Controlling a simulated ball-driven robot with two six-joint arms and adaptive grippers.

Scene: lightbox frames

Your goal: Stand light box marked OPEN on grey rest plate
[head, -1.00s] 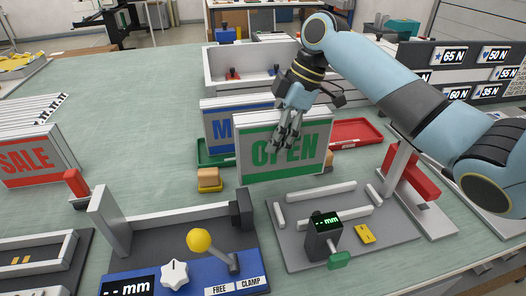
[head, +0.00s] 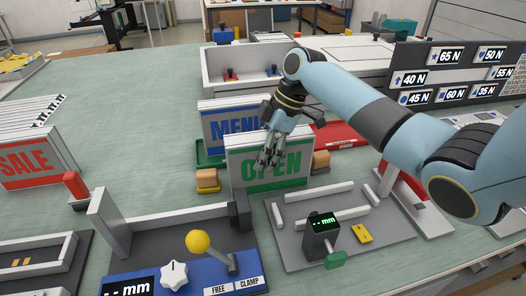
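Some fingers lie across the front face; those behind are hidden. The gripper appears shut on the box. Tan blocks show on its left (head: 207,179) and right (head: 321,160). Whether its bottom edge touches anything is unclear. A grey plate (head: 290,243) with pale rails lies in front, at the right. My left gripper is not in view.
A blue MENU light box (head: 222,127) stands just behind. A blue clamp fixture (head: 190,275) with a yellow-knobbed lever is at front left. A red SALE box (head: 25,163) stands far left. A red tray (head: 340,137) is behind right.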

